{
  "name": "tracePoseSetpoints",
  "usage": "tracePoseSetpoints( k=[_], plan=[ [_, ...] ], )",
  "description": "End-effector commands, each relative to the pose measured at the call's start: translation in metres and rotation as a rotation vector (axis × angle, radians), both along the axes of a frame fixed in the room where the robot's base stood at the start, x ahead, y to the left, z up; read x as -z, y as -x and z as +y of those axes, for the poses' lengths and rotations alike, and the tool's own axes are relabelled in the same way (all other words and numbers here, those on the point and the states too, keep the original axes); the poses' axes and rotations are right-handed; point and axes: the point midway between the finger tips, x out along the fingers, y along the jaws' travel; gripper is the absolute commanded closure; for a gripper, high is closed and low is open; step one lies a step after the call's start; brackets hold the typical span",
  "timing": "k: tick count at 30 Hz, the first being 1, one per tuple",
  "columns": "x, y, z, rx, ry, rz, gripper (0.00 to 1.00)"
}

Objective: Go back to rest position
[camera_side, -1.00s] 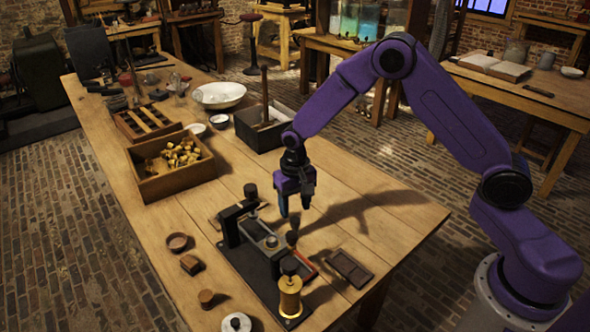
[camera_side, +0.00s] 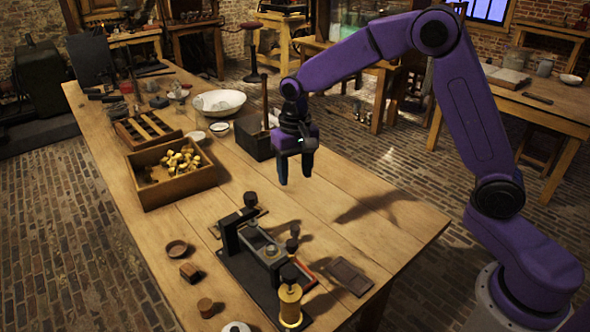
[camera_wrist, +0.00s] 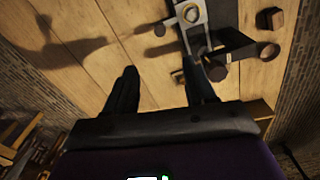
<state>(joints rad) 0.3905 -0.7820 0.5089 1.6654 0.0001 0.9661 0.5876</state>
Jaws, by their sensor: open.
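My gripper (camera_side: 295,170) is purple with dark fingers. In the side view it hangs in the air above the middle of the wooden table, pointing down, open and empty. In the wrist view the two dark fingers (camera_wrist: 160,90) stand well apart with bare table seen between them. Below and in front of it stands the black apparatus (camera_side: 262,248) with dark knobs and a brass cylinder (camera_side: 290,305). It also shows at the top of the wrist view (camera_wrist: 193,15). The gripper touches nothing.
A wooden box of brass pieces (camera_side: 172,193), a slotted tray (camera_side: 146,126), a white bowl (camera_side: 219,103) and a dark box with an upright handle (camera_side: 255,140) stand farther back. A dark flat plate (camera_side: 349,277) lies near the right edge. Table right of the gripper is clear.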

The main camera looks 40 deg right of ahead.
Motion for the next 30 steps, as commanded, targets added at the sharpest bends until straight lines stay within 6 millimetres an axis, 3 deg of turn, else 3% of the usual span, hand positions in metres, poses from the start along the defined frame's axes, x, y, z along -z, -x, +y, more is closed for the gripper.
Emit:
tracePoseSetpoints(
  k=[6,11,20,30],
  plan=[
    [-0.002,0.005,0.002,-0.018,0.0,-0.001,0.45],
    [-0.014,0.038,0.012,-0.146,-0.002,-0.005,0.45],
    [-0.042,0.153,0.019,-0.569,-0.008,-0.015,0.45],
    [-0.047,0.277,-0.018,-1.046,-0.012,-0.025,0.45]
  ],
)
